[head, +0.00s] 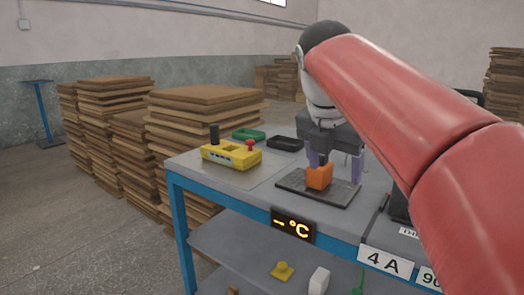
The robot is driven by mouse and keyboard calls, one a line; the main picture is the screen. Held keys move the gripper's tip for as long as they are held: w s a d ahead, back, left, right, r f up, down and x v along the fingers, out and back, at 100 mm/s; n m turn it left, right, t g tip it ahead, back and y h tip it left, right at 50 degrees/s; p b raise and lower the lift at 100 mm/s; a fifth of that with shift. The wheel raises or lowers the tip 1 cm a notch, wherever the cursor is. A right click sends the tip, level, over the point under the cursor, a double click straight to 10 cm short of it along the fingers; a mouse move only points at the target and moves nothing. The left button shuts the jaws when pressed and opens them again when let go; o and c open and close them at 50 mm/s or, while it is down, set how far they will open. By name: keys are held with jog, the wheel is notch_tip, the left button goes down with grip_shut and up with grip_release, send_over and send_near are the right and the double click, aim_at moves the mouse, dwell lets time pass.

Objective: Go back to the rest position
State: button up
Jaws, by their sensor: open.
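My gripper (337,163) is above the black plate (335,192) on the grey workbench (208,172). It points down with its purple fingers apart, one on each side of an orange block (319,176). The block sits on the plate. I cannot tell whether the fingers touch it. My red arm reaches in from the right and hides part of the bench behind it.
A yellow device (230,157) with a black post and a red knob stands at the bench's left. A green tray (248,134) and a black tray (285,144) lie behind it. A lower shelf (235,250) holds small items. Stacks of wooden boards (205,115) stand behind the bench.

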jog(key=s+d+f+m+t+y, duration=0.1)
jog(key=s+f+m, duration=0.8)
jog(key=f+m, duration=0.2)
jog(key=s+d+f+m+t+y, duration=0.1)
jog(key=s+f+m, duration=0.7)
jog(key=f+m, duration=0.4)
jog(key=m, duration=0.4)
jog(key=shift+s+d+f, duration=0.25)
jog(key=shift+s+f, duration=0.05)
jog(key=shift+s, duration=0.05)
